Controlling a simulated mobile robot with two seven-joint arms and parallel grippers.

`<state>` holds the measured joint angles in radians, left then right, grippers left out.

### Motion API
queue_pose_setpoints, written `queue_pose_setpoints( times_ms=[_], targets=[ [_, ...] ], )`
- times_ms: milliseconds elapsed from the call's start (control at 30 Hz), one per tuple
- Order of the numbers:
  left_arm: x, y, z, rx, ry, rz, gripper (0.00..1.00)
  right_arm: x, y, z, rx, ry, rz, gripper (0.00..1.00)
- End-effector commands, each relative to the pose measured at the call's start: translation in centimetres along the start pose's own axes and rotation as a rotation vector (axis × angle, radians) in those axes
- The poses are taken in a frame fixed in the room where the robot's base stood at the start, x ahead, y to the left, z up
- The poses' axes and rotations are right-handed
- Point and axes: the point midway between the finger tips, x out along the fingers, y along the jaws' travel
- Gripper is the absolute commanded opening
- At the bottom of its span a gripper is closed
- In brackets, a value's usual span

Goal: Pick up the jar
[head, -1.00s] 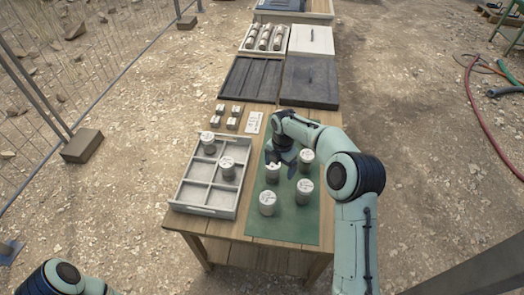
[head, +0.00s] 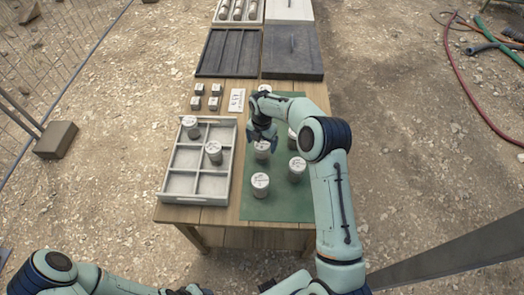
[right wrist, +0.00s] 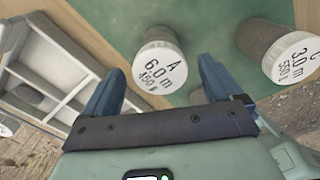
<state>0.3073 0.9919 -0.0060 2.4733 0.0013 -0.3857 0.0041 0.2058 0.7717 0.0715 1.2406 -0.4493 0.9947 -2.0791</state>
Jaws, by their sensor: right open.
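Several whitish cylindrical jars with printed lids stand upright on the green mat (head: 275,209). My right gripper (head: 262,134) is open and empty above the mat, pointing down by the middle-left jar (head: 262,152), which it partly covers. In the right wrist view a jar marked A, 6.0 m (right wrist: 160,62) shows just beyond and between my two spread fingers (right wrist: 158,85). A jar marked C, 3.0 m (right wrist: 288,52) stands to its right. Other jars are at the mat's front (head: 260,184), right (head: 297,169) and back (head: 265,89). My left arm shows at the bottom left; its gripper is out of view.
Dark trays (head: 228,52) (head: 293,53) stand farther back.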

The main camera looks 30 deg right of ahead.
Motion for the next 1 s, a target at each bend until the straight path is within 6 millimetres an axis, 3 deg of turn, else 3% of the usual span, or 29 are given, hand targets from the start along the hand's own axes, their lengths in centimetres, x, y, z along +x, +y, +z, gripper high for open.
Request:
queue_pose_setpoints(
  times_ms=[233, 533, 567, 800, 1000],
  targets=[
    [-0.1, 0.1, -0.1, 0.001, 0.002, 0.001, 0.43, 3.7, -0.1, 0.0, 0.000, 0.002, -0.003, 0.92],
    [-0.1, 0.1, -0.1, 0.001, 0.002, 0.001, 0.43, 4.4, -0.1, 0.1, 0.000, 0.001, -0.001, 0.92],
    [-0.1, 0.1, -0.1, 0.001, 0.002, 0.001, 0.43, 4.4, -0.1, 0.1, 0.000, 0.001, -0.001, 0.89],
    [-0.1, 0.1, -0.1, 0.001, 0.002, 0.001, 0.43, 4.4, -0.1, 0.1, 0.000, 0.001, -0.001, 0.13],
    [-0.1, 0.1, -0.1, 0.001, 0.002, 0.001, 0.43, 4.2, 0.0, 0.1, 0.000, 0.000, 0.001, 0.13]
  ],
)
